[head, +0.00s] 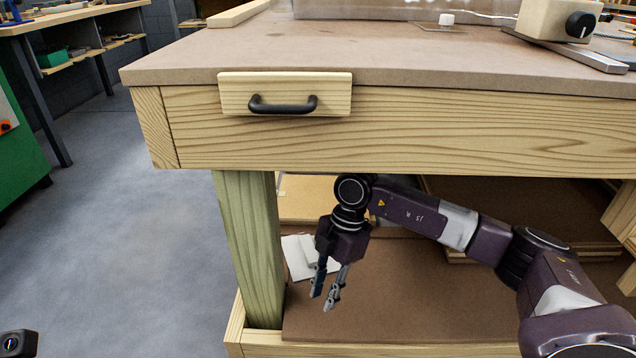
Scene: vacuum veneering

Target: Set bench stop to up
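A pale wooden block with a black bar handle (283,104), which looks like the bench stop (338,95), sits against the front of the workbench (420,130), near its left end. Its top edge looks about level with the benchtop, not clearly above it. My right gripper (324,302) hangs below the bench's front rail, to the right of the leg, pointing down. Its two fingers are apart with nothing between them. It is well below the handle and not touching it. My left gripper is not in view.
The bench leg (250,240) stands left of my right gripper. A lower shelf (400,300) holds boards and white sheets (299,257). On the benchtop are a box with a black knob (556,18) and a small white piece (446,19). Open floor (120,240) lies to the left.

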